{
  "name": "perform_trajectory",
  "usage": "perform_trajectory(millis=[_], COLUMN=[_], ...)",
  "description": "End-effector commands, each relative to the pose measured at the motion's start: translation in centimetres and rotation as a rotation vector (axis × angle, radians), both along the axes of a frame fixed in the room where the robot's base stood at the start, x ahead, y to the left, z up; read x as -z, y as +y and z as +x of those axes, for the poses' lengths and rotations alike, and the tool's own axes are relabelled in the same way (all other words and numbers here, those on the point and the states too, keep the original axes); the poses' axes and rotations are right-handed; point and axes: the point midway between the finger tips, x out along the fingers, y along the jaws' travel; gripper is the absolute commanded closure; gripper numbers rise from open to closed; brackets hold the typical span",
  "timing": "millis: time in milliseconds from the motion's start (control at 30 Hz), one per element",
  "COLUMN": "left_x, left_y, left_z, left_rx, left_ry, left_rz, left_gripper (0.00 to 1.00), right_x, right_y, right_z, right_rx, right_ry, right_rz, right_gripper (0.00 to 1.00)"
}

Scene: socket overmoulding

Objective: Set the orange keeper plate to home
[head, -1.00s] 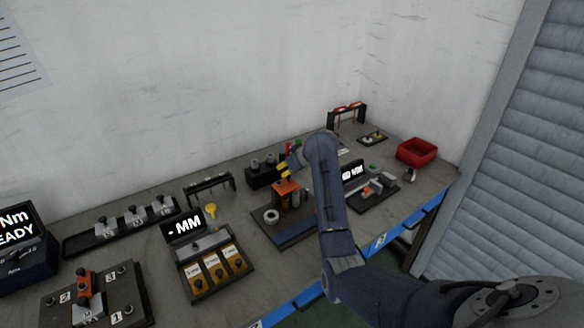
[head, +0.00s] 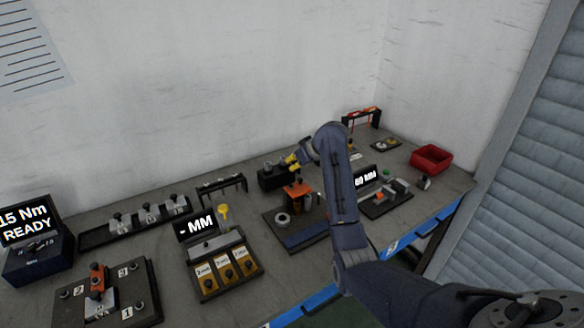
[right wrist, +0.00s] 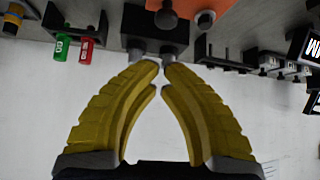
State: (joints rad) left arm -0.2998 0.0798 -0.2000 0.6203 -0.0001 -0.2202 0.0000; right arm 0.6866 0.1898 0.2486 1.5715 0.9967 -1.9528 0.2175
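One orange part (head: 298,189) sits on a stand on the dark blue-based fixture (head: 303,238), just below my right gripper. My right gripper (head: 292,162) has yellow fingers. In the right wrist view, its fingertips (right wrist: 161,65) come together with nothing held, in front of a dark block (right wrist: 150,30). Part of an orange part (right wrist: 225,6) shows at that view's top edge. My left gripper is not in view.
A red bin (head: 431,158) stands at the back right. A tray with yellow-brown slots (head: 225,268) and a torque display box (head: 32,235) stand to the left. Red and green cylinders (right wrist: 86,48) show in the right wrist view. A wall closes the back.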

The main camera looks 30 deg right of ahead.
Motion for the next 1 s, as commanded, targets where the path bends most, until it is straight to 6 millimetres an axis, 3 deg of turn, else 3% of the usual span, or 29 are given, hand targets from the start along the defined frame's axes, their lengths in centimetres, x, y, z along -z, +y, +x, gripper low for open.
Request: perform_trajectory(millis=[467,500,567,800,1000], left_x=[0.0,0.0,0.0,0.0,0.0], left_y=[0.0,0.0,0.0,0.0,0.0], left_z=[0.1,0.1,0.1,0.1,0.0], left_rx=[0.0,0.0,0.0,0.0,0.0], left_ry=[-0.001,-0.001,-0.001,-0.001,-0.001], left_rz=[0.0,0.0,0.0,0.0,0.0], left_gripper=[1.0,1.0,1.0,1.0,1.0], right_x=[-4.4,-4.6,-4.9,-6.2,-6.4], right_y=[-1.0,-1.1,-1.3,-4.3,-5.1], right_z=[-4.1,-4.2,-4.5,-5.0,-4.5], right_rx=[0.0,0.001,0.002,-0.002,-0.023], right_ry=[0.0,0.0,-0.001,0.018,0.027], right_rz=[-0.001,-0.001,-0.003,-0.133,-0.209], right_gripper=[1.0,0.95,1.0,1.0,1.0])
